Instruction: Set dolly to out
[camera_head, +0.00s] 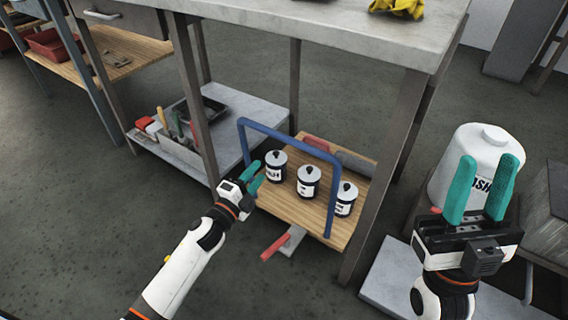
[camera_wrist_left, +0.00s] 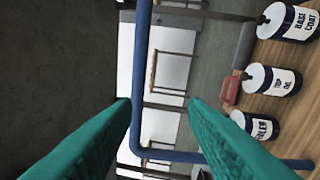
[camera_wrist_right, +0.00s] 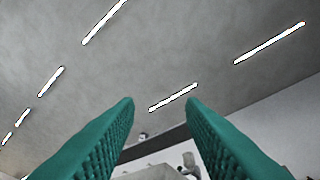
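The dolly (camera_head: 336,236) is a low wooden platform with a blue tubular handle (camera_head: 290,134), standing under the workbench. In the left wrist view, labels on the cans (camera_wrist_left: 272,80) include "BASE COAT". My left gripper (camera_head: 254,177) is open beside the left upright of the handle. In the left wrist view the blue bar (camera_wrist_left: 141,75) runs between its teal fingers; no contact is visible. My right gripper (camera_head: 481,190) is open, empty and raised at the right, pointing up.
The workbench (camera_head: 330,25) stands over the dolly, its leg (camera_head: 385,180) close on the right. A red-ended pedal (camera_head: 275,246) sticks out at the dolly's front. A lower shelf (camera_head: 222,152) with tools is at left. A white container (camera_head: 470,150) stands at right. Front floor is clear.

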